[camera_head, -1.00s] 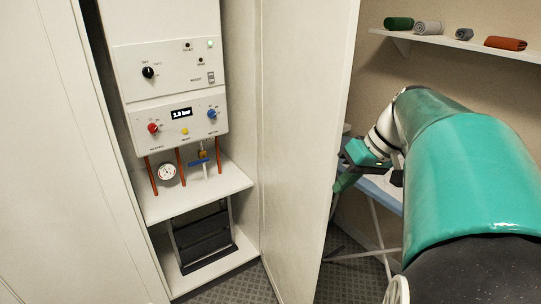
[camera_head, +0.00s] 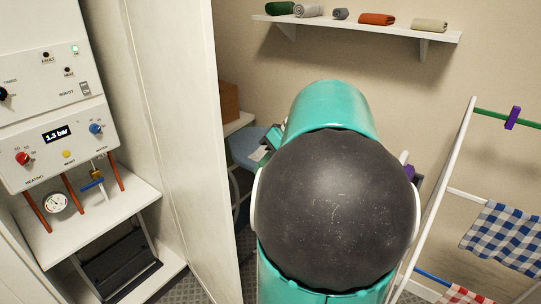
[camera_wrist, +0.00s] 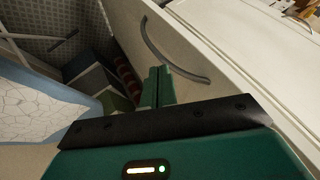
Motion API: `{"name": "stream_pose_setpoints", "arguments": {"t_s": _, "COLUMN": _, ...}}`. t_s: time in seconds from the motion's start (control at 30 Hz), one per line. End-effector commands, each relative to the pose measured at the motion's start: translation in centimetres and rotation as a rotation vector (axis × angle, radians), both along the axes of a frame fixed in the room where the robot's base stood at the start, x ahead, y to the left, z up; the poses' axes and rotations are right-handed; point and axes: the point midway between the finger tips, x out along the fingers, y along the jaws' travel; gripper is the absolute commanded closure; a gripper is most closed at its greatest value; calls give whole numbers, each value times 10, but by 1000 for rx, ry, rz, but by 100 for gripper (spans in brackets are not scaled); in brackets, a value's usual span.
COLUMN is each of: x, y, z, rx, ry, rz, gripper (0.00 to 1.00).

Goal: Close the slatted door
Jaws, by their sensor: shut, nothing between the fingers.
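The door (camera_head: 182,130) is a tall pale panel standing open from the cupboard in the head view. The face towards this view looks plain; I see no slats on it. In the wrist view its other side (camera_wrist: 208,92) runs diagonally beside my gripper, with a curved grey handle (camera_wrist: 160,55) on it. My gripper (camera_wrist: 158,72) is shut and empty, its green fingertips close to the handle in the picture. I cannot tell whether they touch it or the door. In the head view my own arm hides most of the gripper.
The cupboard holds a boiler (camera_head: 50,110) with pipes and a gauge, above a folded black step (camera_head: 118,265). An ironing board (camera_wrist: 45,105) lies close left of my gripper. A drying rack (camera_head: 440,200) stands right. A wall shelf (camera_head: 350,27) holds rolled towels.

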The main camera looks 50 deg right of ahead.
Motion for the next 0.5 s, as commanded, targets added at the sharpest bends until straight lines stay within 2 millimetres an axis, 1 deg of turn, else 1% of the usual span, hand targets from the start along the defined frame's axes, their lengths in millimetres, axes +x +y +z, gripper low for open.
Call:
{"name": "stream_pose_setpoints", "arguments": {"t_s": 0.03, "x": 5, "y": 4, "z": -8, "rx": 2, "ry": 1, "rz": 1, "gripper": 100}}
{"name": "stream_pose_setpoints", "arguments": {"t_s": 0.2, "x": 21, "y": 17, "z": -35, "rx": 2, "ry": 3, "rz": 4, "gripper": 100}}
{"name": "stream_pose_setpoints", "arguments": {"t_s": 0.23, "x": 23, "y": 20, "z": -37, "rx": 0, "ry": 1, "rz": 3, "gripper": 100}}
{"name": "stream_pose_setpoints", "arguments": {"t_s": 0.3, "x": 26, "y": 33, "z": -34, "rx": -2, "ry": -1, "rz": 4, "gripper": 100}}
{"name": "stream_pose_setpoints", "arguments": {"t_s": 0.4, "x": 29, "y": 44, "z": -35, "rx": -2, "ry": -2, "rz": 3, "gripper": 100}}
{"name": "stream_pose_setpoints", "arguments": {"t_s": 0.5, "x": 31, "y": 51, "z": -35, "rx": -1, "ry": 0, "rz": 3, "gripper": 100}}
